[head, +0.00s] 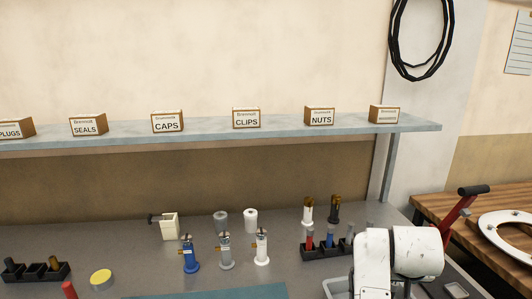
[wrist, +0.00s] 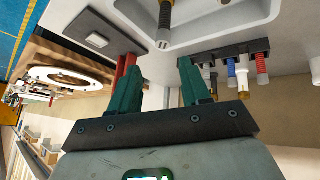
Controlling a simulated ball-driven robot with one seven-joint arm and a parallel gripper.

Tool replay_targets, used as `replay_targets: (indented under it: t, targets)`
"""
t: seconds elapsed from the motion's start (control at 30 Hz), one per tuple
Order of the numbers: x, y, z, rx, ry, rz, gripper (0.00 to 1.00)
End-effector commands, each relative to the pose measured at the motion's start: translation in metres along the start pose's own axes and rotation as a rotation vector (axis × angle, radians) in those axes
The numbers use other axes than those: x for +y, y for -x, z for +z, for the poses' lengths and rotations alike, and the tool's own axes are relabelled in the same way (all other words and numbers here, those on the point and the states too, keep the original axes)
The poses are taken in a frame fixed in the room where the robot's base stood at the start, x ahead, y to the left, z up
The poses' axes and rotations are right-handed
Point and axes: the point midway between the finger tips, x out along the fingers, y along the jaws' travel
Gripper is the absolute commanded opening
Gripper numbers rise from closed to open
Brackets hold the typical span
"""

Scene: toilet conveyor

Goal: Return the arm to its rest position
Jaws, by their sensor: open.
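My white arm (head: 385,262) is folded at the bottom right of the head view, over the right end of the grey worktop. My gripper (wrist: 157,68) shows in the wrist view, with its two dark green fingers apart. Nothing is seen held between them. The gripper does not show clearly in the head view. A light tray (wrist: 205,22) lies beyond the fingertips in the wrist view, apart from them. A part with a dark threaded end (wrist: 165,18) is in the tray. The wrist view is strongly tilted.
A black rack (head: 325,250) with coloured parts stands left of my arm. Blue, grey and white fittings (head: 189,256) stand mid-worktop. A red lever (head: 462,215) and a toilet seat (head: 508,236) are at right. A labelled shelf (head: 210,132) runs behind.

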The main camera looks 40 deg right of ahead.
Motion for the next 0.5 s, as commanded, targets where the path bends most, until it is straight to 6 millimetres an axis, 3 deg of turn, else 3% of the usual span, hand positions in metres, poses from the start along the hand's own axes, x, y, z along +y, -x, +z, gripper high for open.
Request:
replay_targets:
  t: [0.17,0.3,0.5]
  targets:
    - [-0.070,-0.001,0.039,0.081,0.307,-0.142,0.47]
    - [-0.126,0.004,0.100,0.082,0.515,-0.301,0.47]
    - [-0.175,0.021,0.195,0.022,0.707,-0.514,0.47]
